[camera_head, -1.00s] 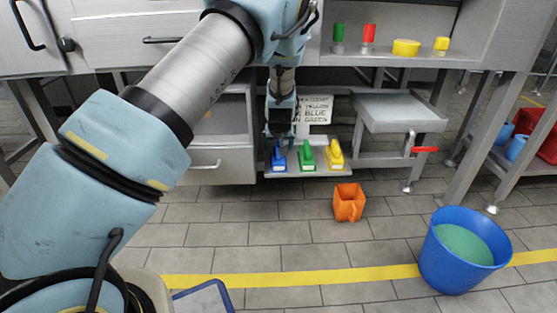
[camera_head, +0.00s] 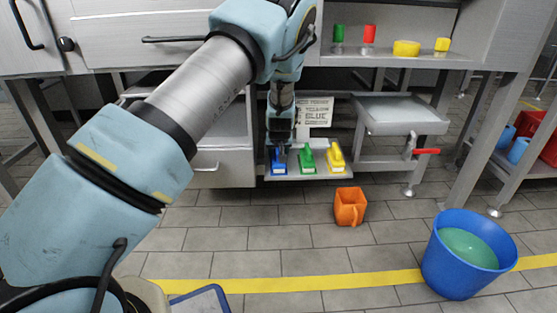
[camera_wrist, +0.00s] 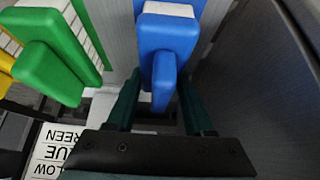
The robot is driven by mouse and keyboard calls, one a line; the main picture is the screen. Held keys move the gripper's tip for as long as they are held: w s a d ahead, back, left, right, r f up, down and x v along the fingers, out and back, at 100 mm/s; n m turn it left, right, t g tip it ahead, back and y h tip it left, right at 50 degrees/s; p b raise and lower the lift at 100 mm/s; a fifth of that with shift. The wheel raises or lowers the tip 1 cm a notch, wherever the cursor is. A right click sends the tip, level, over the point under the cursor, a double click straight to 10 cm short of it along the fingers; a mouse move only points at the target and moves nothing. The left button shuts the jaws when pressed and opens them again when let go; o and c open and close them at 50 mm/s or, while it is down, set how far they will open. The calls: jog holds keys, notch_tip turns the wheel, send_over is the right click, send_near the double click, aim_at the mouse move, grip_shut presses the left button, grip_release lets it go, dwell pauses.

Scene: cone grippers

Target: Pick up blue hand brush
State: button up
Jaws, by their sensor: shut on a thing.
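The blue hand brush (camera_head: 279,163) is at the left end of a row of three brushes on a low metal shelf. In the wrist view the blue brush (camera_wrist: 167,45) fills the upper middle, its handle between the two dark green fingers. My gripper (camera_wrist: 160,105) is shut on that handle. In the head view my gripper (camera_head: 279,146) comes down on the brush from above and partly covers it. The brush appears at shelf level; I cannot tell whether it still touches the shelf.
A green brush (camera_head: 307,160) stands close to the right of the blue one, with a yellow brush (camera_head: 335,158) beyond it. A sign (camera_head: 316,112) is behind them. A grey cabinet wall (camera_wrist: 265,85) is close on the right in the wrist view. An orange jug (camera_head: 350,206) and blue bucket (camera_head: 466,253) are on the floor.

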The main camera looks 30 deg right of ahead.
grip_shut()
jog(key=shift+r, duration=0.15)
jog(key=shift+r+p, duration=0.55)
jog(key=shift+r, duration=0.15)
notch_tip(320, 180, up, 2)
jog(key=shift+r+p, duration=0.15)
jog(key=shift+p, duration=0.55)
jog(key=s+a+p, duration=0.2)
jog(key=s+a, duration=0.1)
jog(key=s, duration=0.5)
jog(key=s+a+p, duration=0.2)
jog(key=s+a, duration=0.2)
jog(key=s, duration=0.4)
jog(key=shift+s+a+f+p, duration=0.2)
jog(key=shift+a+p, duration=0.1)
jog(key=shift+p, duration=0.1)
